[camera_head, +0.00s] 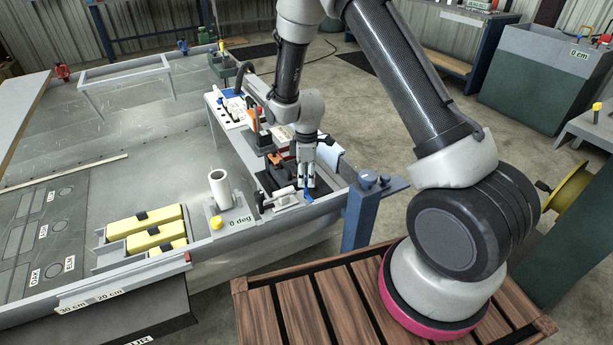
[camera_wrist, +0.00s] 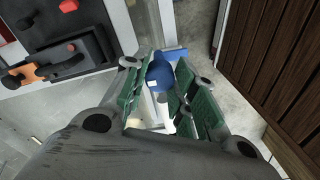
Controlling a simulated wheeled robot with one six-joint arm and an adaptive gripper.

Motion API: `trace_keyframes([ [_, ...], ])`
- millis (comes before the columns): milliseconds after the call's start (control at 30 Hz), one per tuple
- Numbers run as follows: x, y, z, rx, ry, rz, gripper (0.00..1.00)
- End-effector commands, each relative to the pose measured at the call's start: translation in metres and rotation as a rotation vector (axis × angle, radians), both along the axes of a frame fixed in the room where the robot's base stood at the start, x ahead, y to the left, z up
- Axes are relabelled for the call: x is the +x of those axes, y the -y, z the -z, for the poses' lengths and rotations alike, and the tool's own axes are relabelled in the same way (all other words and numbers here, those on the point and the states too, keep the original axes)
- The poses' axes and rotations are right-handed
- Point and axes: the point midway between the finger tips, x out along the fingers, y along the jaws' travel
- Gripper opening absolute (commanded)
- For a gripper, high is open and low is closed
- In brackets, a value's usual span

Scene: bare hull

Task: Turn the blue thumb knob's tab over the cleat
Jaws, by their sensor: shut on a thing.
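My gripper (camera_head: 307,186) points down at the near right corner of the hull, with its fingers closed around the blue thumb knob (camera_head: 308,197). In the wrist view, the rounded blue knob (camera_wrist: 160,72) sits between the green finger pads near the tips of my gripper (camera_wrist: 168,76). A paler blue piece shows just past the knob; I cannot tell whether it is the tab. The fingers hide part of the knob. I cannot make out the cleat for certain, nor how the tab lies to it.
A white-handled fitting (camera_head: 279,193) lies just left of my gripper. A black block with orange parts (camera_wrist: 68,48) is close by. A blue-grey post (camera_head: 358,215) stands right of the hull corner. A white upright tube (camera_head: 220,188) and yellow blocks (camera_head: 146,222) are further left.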

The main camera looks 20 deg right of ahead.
Motion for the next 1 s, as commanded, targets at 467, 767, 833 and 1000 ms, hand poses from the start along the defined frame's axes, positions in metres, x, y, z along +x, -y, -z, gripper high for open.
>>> trace_keyframes([
  [467, -0.0002, 0.0003, -0.0003, 0.000, 0.000, 0.198, 0.03],
  [767, -0.0008, 0.0002, -0.0004, 0.000, 0.000, 0.477, 0.03],
  [833, -0.0009, 0.0001, -0.0004, 0.000, 0.000, 0.543, 0.03],
  [1000, -0.0009, 0.0000, -0.0004, 0.000, 0.001, 0.705, 0.03],
])
